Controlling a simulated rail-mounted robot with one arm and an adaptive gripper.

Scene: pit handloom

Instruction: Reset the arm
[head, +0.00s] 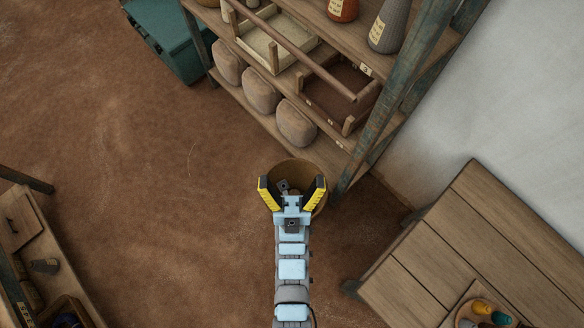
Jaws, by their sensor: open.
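My gripper (292,186) is in the lower middle of the head view, at the end of my light blue arm. Its two yellow and black fingers are spread apart and open. I see nothing held between them. A round brown bin or basket (298,166) lies behind the gripper in the picture, and my fingers and wrist cover part of it. Some small dark shapes show between the fingers, but I cannot tell what they are. I cannot tell how high the gripper is above the bin.
A wooden shelf rack (322,135) with trays, cones and rounded bundles (296,122) stands at the top. A plank table (450,245) is at lower right, with a small tray of coloured spools. A teal chest (172,35) is at upper left.

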